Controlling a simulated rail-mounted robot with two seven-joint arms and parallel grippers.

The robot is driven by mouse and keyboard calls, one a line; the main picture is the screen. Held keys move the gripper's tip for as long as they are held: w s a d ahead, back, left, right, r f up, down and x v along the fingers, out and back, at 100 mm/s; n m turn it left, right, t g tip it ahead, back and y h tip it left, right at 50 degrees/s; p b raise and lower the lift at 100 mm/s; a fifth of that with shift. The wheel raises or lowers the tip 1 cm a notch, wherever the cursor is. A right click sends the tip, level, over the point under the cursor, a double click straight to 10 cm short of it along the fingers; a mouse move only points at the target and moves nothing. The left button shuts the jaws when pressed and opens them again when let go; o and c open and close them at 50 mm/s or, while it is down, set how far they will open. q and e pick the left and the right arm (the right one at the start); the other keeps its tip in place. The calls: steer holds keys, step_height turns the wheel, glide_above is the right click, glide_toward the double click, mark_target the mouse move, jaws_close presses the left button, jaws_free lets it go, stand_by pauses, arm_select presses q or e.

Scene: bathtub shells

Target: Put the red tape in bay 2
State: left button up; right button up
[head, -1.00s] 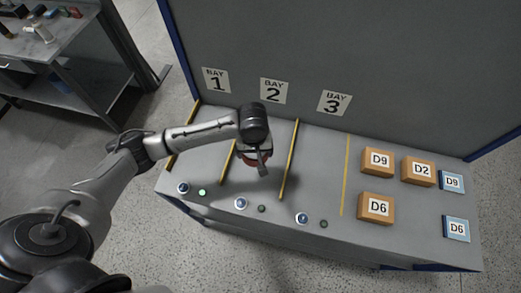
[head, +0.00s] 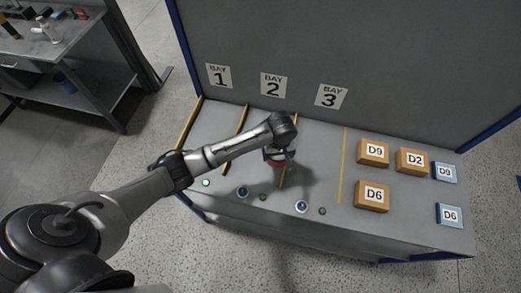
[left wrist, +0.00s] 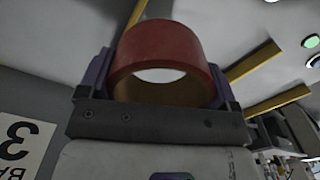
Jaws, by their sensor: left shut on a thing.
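My left gripper (head: 278,160) is shut on the red tape (head: 277,164). In the left wrist view the roll of red tape (left wrist: 165,48) sits between the two fingers, its brown inner core facing the camera. In the head view the gripper and tape are at the yellow divider between bays 2 and 3, partly covering it. Their height above the bench is hard to tell. The bay 2 sign (head: 273,85) is on the back panel, up and left of the gripper. My right gripper is not in view.
Yellow dividers (head: 236,139) separate the bays on the grey bench (head: 322,165). Buttons and small lamps line its front edge. Brown boxes (head: 372,196) and blue boxes (head: 449,215) lie on the right. The bay 3 sign (head: 331,96) is behind. A cluttered side table (head: 70,48) stands far left.

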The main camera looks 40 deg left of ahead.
arm_select(q)
glide_above(259, 155)
step_height(259, 155, down, 5)
step_height(259, 155, down, 3)
steer(key=shift+f+b, duration=0.2)
steer(key=shift+b, duration=0.2)
steer(key=shift+f, duration=0.3)
steer(key=shift+f, duration=0.1)
steer(key=o, duration=0.8)
steer(key=shift+c, duration=0.2)
step_height(259, 155, up, 12)
steer(key=p, duration=0.1)
